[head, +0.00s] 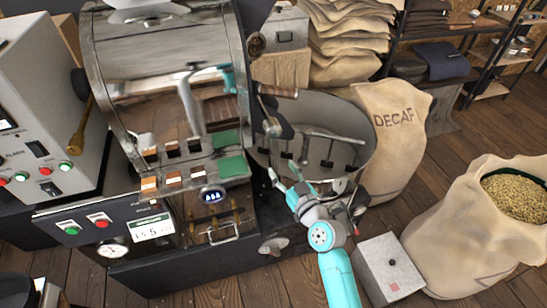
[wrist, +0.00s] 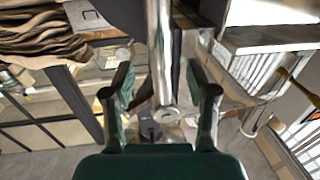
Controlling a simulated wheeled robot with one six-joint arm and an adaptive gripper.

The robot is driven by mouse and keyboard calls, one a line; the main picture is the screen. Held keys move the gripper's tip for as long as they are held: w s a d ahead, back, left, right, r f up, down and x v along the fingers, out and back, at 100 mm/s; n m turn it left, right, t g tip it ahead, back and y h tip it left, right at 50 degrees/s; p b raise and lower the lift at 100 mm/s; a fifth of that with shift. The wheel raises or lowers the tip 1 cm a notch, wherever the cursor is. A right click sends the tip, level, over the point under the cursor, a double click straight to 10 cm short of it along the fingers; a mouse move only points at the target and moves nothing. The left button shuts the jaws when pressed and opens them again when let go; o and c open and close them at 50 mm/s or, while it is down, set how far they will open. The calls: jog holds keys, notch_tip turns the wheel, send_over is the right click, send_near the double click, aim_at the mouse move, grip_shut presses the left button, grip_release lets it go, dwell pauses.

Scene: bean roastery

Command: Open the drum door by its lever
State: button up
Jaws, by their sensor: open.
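The roaster's polished metal drum housing (head: 170,60) fills the upper left of the head view. At its right side, over the round cooling pan (head: 340,120), is a short wooden-looking handle (head: 278,91) with dark metal parts (head: 272,127) below it. I cannot tell for sure which part is the door lever, or the door's state. My gripper (head: 284,172) is open below these parts, at the pan's near left rim. In the wrist view, a shiny metal bar (wrist: 161,50) with a rounded end shows between the spread fingers of my gripper (wrist: 160,92); contact is not visible.
A control panel (head: 110,235) stands below the drum. A DECAF sack (head: 393,130) is behind the pan to the right. An open sack of beans (head: 480,215) and a grey box (head: 388,268) stand at the right. Wooden floor (head: 445,125) shows between the sacks.

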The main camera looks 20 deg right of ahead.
aim_at(276, 160)
jog(key=w, duration=0.4)
jog(key=w+a, duration=0.1)
jog(key=w, duration=0.1)
jog(key=shift+w, duration=0.25)
jog(key=shift+c, duration=0.3)
grip_shut()
